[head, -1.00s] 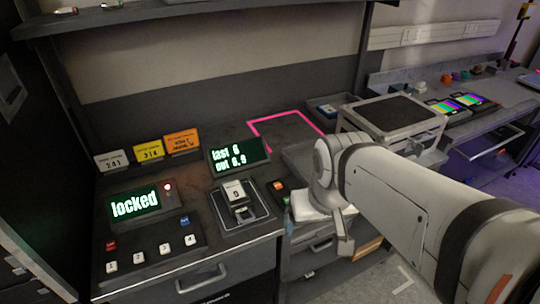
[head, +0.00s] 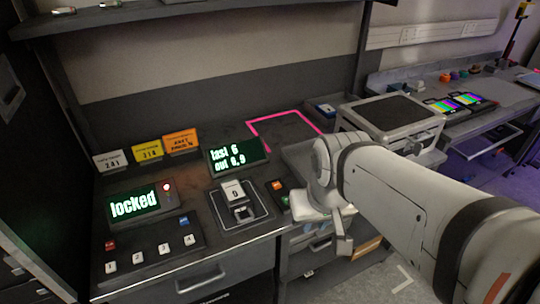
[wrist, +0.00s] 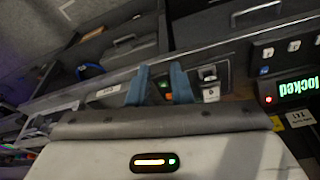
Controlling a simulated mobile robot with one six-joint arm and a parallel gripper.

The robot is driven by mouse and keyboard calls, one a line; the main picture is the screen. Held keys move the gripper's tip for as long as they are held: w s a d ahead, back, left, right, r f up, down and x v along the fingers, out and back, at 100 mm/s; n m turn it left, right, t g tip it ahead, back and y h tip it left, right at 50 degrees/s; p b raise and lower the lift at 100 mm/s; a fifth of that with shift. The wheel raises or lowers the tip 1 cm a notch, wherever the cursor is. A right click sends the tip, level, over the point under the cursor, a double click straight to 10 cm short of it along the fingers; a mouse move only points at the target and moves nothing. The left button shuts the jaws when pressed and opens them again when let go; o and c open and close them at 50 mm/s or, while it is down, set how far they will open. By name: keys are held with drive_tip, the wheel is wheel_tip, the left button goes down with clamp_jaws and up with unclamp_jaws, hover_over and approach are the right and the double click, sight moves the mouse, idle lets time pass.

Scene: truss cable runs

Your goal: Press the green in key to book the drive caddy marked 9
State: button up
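The drive caddy (head: 234,191) is a pale block seated in a dark dock on the bench; its label is small, perhaps a 9. Right of it, a small dark key box carries an orange key (head: 277,185) and a green key (head: 285,200). A screen (head: 238,155) behind shows "last 6" and a blurred "out" line. My gripper (wrist: 160,74) shows two blue fingers apart with nothing between them. In the head view my gripper hangs right of the key box.
A "locked" screen (head: 134,204) with a red light stands left, above a panel of numbered keys (head: 150,250). Several label cards (head: 147,149) stand behind. A pink outline (head: 262,127) marks clear bench. A grey case (head: 390,115) stands right. A shelf (head: 190,20) runs above.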

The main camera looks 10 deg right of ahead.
clamp_jaws()
idle(0.7)
